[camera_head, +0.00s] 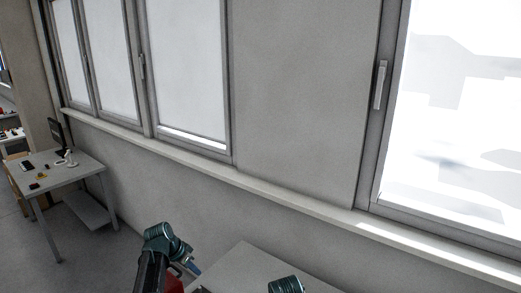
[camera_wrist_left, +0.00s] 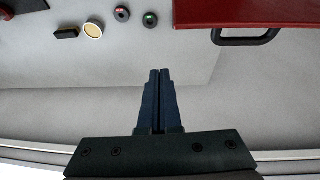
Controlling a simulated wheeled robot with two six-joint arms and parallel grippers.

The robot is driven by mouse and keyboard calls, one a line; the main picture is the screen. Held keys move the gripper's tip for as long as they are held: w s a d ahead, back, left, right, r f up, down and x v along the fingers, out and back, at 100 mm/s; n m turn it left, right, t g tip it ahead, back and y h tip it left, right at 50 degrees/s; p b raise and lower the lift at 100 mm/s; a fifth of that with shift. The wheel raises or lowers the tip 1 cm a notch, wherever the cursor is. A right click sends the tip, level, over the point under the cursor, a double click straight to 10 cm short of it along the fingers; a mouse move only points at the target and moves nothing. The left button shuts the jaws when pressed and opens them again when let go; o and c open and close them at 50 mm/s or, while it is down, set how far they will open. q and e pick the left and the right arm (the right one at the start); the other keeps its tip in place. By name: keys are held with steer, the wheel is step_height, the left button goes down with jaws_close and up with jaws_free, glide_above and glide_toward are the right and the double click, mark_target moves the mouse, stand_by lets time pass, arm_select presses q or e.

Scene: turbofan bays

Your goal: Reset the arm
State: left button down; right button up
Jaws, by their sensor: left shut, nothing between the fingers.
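My left arm rises at the bottom of the head view, with its blue-tipped left gripper (camera_head: 192,268) beside a light grey table (camera_head: 243,262). In the left wrist view the two dark blue fingers of the left gripper (camera_wrist_left: 160,73) lie together, shut with nothing between them. The fingers point toward the grey table surface and touch none of the objects seen there. A teal joint of mine shows at the bottom edge of the head view. My right gripper is not in view.
In the left wrist view, a red case (camera_wrist_left: 245,10) with a black handle, a black block (camera_wrist_left: 67,33), a cream round piece (camera_wrist_left: 93,30) and two black discs (camera_wrist_left: 122,14) lie on the table. A wall with windows (camera_head: 190,70) stands behind; another desk (camera_head: 75,172) is at left.

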arm_select(q)
steer(key=s+d+f+n+g+y+b, duration=0.1)
steer(key=s+d+f+g+y+b, duration=0.1)
steer(key=s+d+f+b, duration=0.6)
steer(key=s+d+f+n+g+y+b, duration=0.1)
steer(key=s+d+f+y+b, duration=0.1)
steer(key=s+d+f+b, duration=0.6)
steer(key=s+d+f, duration=0.3)
steer(key=s+f, duration=0.2)
steer(key=s, duration=0.2)
steer(key=shift+s+d+n+g+y+b, duration=0.15)
steer(key=shift+s+n+g+y+b, duration=0.2)
steer(key=shift+s+n+g+y, duration=0.05)
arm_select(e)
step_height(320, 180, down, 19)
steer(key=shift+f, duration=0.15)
